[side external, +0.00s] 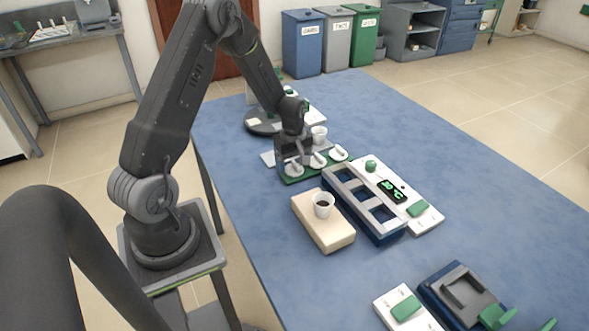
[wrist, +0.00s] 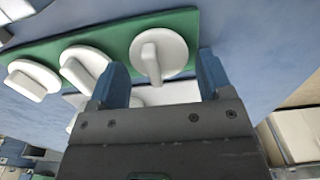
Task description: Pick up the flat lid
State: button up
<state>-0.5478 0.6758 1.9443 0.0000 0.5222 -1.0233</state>
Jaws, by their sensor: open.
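A green rack (side external: 287,180) holds three white lids with upright grips: a left one (side external: 294,170), a middle one (side external: 318,160) and a right one (side external: 340,152). I cannot tell which is called flat. My gripper (side external: 294,158) is low over the left end of the rack. In the wrist view, my gripper (wrist: 160,66) is open, its two blue fingers on either side of the end lid (wrist: 157,52) and its grip. The other two lids (wrist: 84,66) (wrist: 33,80) lie to the left on the rack (wrist: 120,28). Whether the fingers touch the lid is unclear.
A beige block (side external: 325,232) bears a white cup (side external: 323,206) close by. Another white cup (side external: 319,133) stands behind the rack. The blue table is clear at far right.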

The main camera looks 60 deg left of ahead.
jog(key=shift+f, duration=0.35)
jog(key=shift+c, duration=0.3)
jog(key=c, duration=0.6)
jog(key=shift+r, duration=0.1)
